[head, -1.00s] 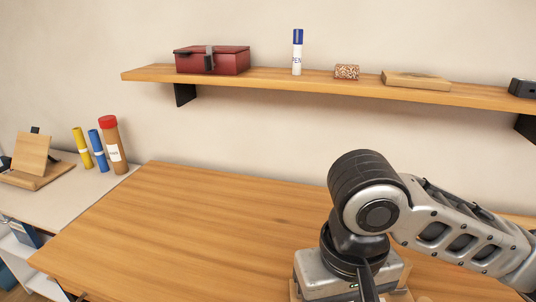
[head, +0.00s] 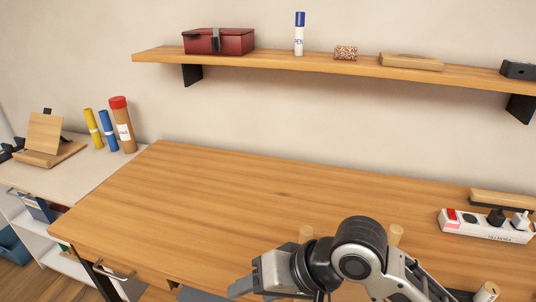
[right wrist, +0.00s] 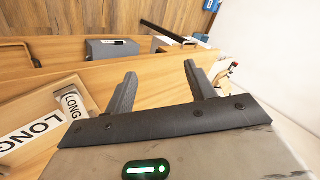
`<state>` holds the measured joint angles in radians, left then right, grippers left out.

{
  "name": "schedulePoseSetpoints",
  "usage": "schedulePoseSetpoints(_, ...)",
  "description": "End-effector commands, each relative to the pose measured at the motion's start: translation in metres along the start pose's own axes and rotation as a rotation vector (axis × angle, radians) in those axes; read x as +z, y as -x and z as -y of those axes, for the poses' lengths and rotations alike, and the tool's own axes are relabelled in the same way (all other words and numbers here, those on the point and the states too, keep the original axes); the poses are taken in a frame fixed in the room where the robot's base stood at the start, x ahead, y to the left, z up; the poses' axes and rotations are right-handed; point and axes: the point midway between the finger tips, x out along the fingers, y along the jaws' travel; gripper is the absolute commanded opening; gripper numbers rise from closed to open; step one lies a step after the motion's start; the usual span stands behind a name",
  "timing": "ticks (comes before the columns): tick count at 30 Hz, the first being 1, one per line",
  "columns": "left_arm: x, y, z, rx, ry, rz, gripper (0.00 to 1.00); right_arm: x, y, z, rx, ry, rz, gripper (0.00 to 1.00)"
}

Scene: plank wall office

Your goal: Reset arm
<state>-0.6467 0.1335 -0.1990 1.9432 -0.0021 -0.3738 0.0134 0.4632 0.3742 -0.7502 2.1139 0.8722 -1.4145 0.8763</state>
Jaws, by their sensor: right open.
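My right arm comes in from the lower right in the head view, bent low over the near part of the wooden desk (head: 200,200). My right gripper (head: 236,289) points left near the bottom edge of that view. In the right wrist view its two dark fingers (right wrist: 160,72) are spread apart, with nothing between them. My left arm and gripper are not in view.
A power strip (head: 480,228) with plugs lies on the desk at right. Wooden pegs (head: 395,236) stand near my right arm. A wall shelf (head: 320,65) spans the back. The wrist view shows a box with LONG labels (right wrist: 30,133). The desk's left and middle are clear.

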Motion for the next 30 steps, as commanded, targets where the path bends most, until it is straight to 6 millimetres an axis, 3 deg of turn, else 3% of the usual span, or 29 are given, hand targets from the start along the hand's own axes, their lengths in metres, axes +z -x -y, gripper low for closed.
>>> schedulePoseSetpoints(3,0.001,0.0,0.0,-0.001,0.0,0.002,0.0,-0.004,-0.029,-0.029,-0.059,-0.031,-0.178,0.55)
schedulePoseSetpoints(8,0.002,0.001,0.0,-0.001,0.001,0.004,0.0,0.009,-0.05,-0.099,0.039,-0.005,-0.417,0.55)
schedulePoseSetpoints(12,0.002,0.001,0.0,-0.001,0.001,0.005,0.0,0.052,-0.054,-0.166,0.231,0.076,-0.536,0.55)
schedulePoseSetpoints(16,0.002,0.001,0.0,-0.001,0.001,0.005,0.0,0.097,-0.05,-0.208,0.395,0.175,-0.56,0.55)
schedulePoseSetpoints(21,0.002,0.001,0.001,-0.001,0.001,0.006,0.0,0.137,-0.042,-0.236,0.524,0.28,-0.548,0.55)
schedulePoseSetpoints(30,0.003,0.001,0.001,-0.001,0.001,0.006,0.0,0.143,-0.04,-0.239,0.544,0.3,-0.544,0.55)
